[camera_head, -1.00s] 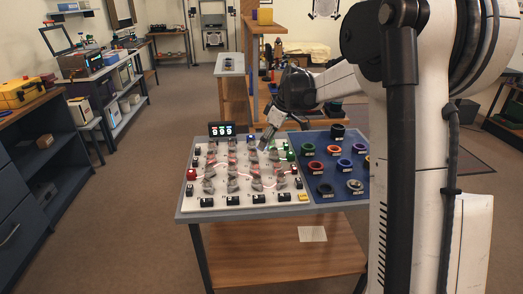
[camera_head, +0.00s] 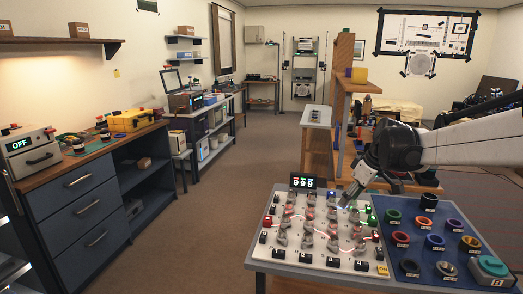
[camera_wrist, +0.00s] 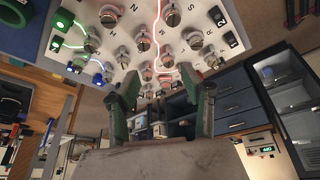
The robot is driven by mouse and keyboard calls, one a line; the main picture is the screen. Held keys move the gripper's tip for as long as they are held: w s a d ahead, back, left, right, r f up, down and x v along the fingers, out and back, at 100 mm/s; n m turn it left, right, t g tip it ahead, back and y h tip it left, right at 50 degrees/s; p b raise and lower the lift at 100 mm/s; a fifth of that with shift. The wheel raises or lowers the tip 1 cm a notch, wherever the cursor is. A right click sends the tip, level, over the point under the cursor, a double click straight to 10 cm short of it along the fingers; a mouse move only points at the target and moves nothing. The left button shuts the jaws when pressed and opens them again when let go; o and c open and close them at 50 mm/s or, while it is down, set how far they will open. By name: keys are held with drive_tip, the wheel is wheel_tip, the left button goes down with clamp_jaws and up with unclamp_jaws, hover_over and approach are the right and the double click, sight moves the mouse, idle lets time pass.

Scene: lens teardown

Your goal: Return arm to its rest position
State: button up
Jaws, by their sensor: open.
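My gripper (camera_head: 352,196) is above the right back part of the white board (camera_head: 275,251) on the table in the head view. In the wrist view my gripper (camera_wrist: 158,88) shows two green-padded fingers spread apart with nothing between them. The board, with its rows of metal knobs and a glowing red line, fills the top of the wrist view (camera_wrist: 150,40). The fingers overlap the board's edge there; I cannot tell how far apart they are from it. My arm comes in from the right in the head view.
A blue mat (camera_head: 415,245) with several coloured rings lies right of the board. A teal-topped box (camera_head: 492,267) sits at its front right corner. A small display (camera_head: 303,182) stands behind the board. A wooden shelf (camera_head: 343,125) stands behind the table. Open floor (camera_head: 205,225) lies left.

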drive_tip(key=s+a+r+m+h, duration=0.15)
drive_tip(key=s+a+r, duration=0.25)
drive_tip(key=s, duration=0.5)
drive_tip(key=s+a+f+m+t, duration=0.1)
drive_tip(key=s+m, duration=0.1)
drive_tip(key=s, duration=0.6)
drive_tip(key=s+a+f+m+t+h, duration=0.1)
drive_tip(key=s+a+f+m, duration=0.1)
drive_tip(key=s, duration=0.6)
drive_tip(key=s+a+f+m+t, duration=0.1)
drive_tip(key=s+a+m, duration=0.1)
drive_tip(key=s, duration=0.6)
drive_tip(key=shift+f+t, duration=0.15)
drive_tip(key=shift+t, duration=0.25)
drive_tip(key=shift+s+m, duration=0.1)
drive_tip(key=shift+m, duration=0.15)
